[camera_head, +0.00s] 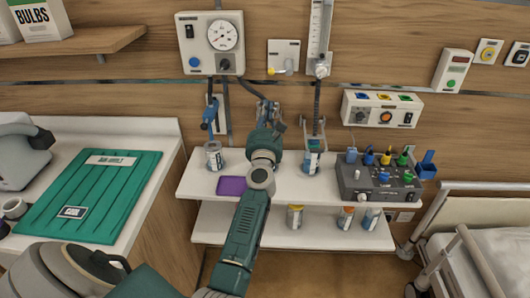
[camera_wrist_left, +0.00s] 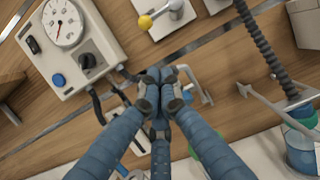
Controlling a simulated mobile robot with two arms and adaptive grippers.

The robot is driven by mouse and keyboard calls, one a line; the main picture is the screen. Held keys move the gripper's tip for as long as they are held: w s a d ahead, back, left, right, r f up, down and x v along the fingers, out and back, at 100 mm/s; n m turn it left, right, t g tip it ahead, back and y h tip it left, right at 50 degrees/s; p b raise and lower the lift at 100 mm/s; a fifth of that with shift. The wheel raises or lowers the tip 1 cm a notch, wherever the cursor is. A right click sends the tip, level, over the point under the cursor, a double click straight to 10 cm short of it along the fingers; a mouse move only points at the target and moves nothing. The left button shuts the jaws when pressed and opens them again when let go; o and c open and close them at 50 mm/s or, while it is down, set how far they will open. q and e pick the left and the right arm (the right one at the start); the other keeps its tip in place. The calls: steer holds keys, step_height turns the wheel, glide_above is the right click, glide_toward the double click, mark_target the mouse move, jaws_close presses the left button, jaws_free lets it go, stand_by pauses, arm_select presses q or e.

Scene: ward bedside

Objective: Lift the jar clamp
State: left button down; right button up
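My left arm reaches up from the bottom of the head view. Its left gripper (camera_head: 268,108) is in front of the wall, above the upper shelf. In the left wrist view the blue-grey fingers of this gripper (camera_wrist_left: 160,88) converge and their tips meet; I see nothing clearly held between them. A blue clamp-like fitting (camera_head: 210,112) hangs on the wall left of the gripper, above a labelled jar (camera_head: 214,156). A pale metal bracket (camera_wrist_left: 202,86) is just right of the fingertips in the wrist view. I cannot tell which fitting is the jar clamp. The right gripper is not in view.
The gauge panel (camera_head: 212,42) is above left. Another jar (camera_head: 312,160) hangs or stands right of my arm, beside a control box (camera_head: 380,182). A purple item (camera_head: 231,185) lies on the upper shelf (camera_head: 195,178). Several small jars stand below. A bed is at right.

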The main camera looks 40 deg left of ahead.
arm_select(q)
steer(key=w+a+r, duration=0.1)
steer(key=w+a+r+p, duration=0.1)
steer(key=w+r, duration=0.1)
steer(key=shift+w+r, duration=0.1)
steer(key=shift+r, duration=0.05)
steer(key=shift+w+a+r, duration=0.35)
steer(key=shift+w+r, duration=0.25)
steer(key=shift+w, duration=0.05)
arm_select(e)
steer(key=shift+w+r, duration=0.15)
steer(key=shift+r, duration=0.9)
arm_select(q)
steer(key=shift+r+p, duration=0.1)
steer(key=shift+p, duration=0.25)
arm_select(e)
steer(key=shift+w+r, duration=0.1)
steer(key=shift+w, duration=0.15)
